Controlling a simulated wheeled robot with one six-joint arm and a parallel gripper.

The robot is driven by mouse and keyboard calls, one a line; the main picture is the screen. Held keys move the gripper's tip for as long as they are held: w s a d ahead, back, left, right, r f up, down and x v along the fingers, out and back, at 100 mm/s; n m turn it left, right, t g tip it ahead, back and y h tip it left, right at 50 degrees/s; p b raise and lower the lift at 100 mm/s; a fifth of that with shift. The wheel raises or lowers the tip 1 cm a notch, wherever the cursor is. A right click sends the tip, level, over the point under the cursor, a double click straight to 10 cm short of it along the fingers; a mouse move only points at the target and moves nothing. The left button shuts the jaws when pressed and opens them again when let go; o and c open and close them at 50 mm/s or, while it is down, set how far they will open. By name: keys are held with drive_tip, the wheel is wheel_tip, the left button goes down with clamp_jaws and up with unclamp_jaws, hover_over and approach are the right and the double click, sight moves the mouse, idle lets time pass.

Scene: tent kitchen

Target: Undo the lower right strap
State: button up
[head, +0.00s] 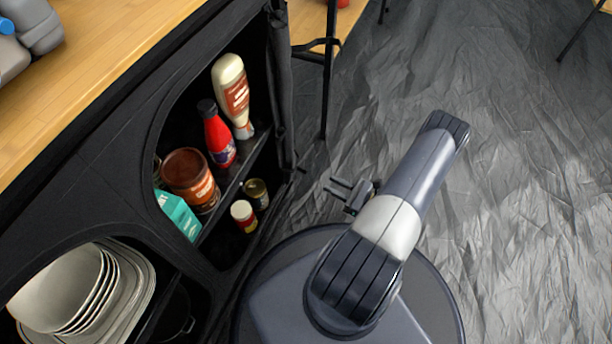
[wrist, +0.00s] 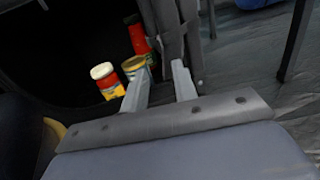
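The rolled-up black door flap (head: 281,90) hangs along the right edge of the cabinet's right opening. A thin dark strap end (head: 299,168) seems to show near its lower end; whether it is fastened I cannot tell. In the wrist view the flap roll (wrist: 166,28) hangs ahead, with dark strips along it; the strap itself is not clear there. My gripper (head: 331,186) is open and empty, to the right of the roll's lower end and apart from it in the head view. In the wrist view its two fingers (wrist: 158,80) point toward the roll's lower end.
The shelves hold a sauce bottle (head: 233,95), a red bottle (head: 218,137), a brown jar (head: 190,178) and small jars (head: 244,215). Plates (head: 62,290) sit in the left opening. A thin black stand leg (head: 328,80) rises behind the roll. Grey floor sheet (head: 520,150) is clear at right.

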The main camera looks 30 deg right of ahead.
drive_tip(key=b, duration=0.3)
approach(296, 165)
drive_tip(key=x, duration=0.5)
drive_tip(key=shift+a+f, duration=0.35)
clamp_jaws()
